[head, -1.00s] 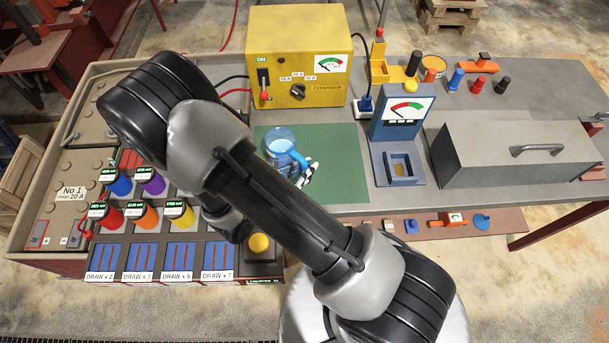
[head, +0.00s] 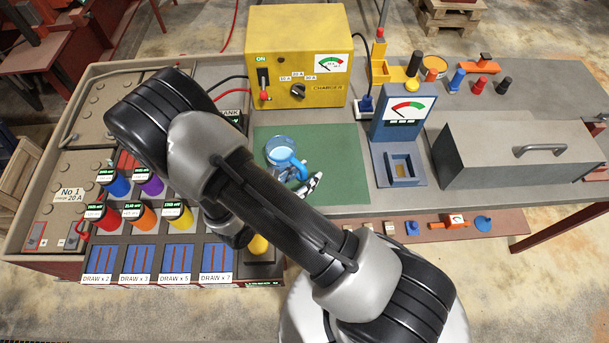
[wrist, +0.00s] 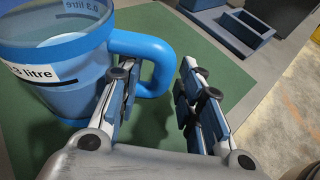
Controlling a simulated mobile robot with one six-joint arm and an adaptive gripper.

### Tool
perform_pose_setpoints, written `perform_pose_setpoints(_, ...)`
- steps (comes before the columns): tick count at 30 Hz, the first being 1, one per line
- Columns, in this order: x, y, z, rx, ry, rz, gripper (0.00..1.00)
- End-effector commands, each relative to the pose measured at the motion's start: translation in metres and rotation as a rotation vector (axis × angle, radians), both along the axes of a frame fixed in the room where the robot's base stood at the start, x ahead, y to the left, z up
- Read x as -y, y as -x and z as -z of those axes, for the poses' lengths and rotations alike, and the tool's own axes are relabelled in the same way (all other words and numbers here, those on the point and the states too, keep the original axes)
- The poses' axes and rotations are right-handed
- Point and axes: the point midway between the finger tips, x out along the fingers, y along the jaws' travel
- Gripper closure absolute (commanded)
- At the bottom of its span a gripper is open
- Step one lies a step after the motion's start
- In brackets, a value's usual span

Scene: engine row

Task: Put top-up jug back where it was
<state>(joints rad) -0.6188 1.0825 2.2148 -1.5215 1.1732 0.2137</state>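The top-up jug (head: 281,150) is a translucent blue jug with a thick blue handle. It stands upright on the green mat (head: 340,150). In the wrist view the jug (wrist: 65,80) fills the upper left, with a "0.3 litre" label, and its handle points right. My gripper (wrist: 158,85) is open at the handle, one finger on each side of the handle's outer part. Gaps show between the fingers and the handle. In the head view my gripper (head: 306,186) is partly hidden behind my arm, at the near right of the jug.
A yellow charger (head: 297,55) stands behind the mat. A blue gauge stand (head: 403,130) with a small square recess is to the right, then a grey lidded box (head: 515,155). Coloured knobs and draw panels (head: 160,262) lie to the left. The mat's right part is clear.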

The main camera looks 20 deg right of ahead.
Motion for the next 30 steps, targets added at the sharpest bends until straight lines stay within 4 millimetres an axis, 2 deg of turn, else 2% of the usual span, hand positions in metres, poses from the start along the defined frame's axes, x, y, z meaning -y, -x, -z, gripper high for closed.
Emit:
perform_pose_setpoints(10, 0.000, 0.000, -0.005, 0.000, 0.000, 0.000, 0.65)
perform_pose_setpoints(14, -0.018, 0.008, -0.012, 0.002, -0.001, -0.007, 0.65)
perform_pose_setpoints(24, -0.076, 0.041, -0.039, 0.002, -0.002, -0.006, 0.65)
perform_pose_setpoints(30, -0.094, 0.051, -0.048, 0.001, 0.000, -0.003, 0.65)
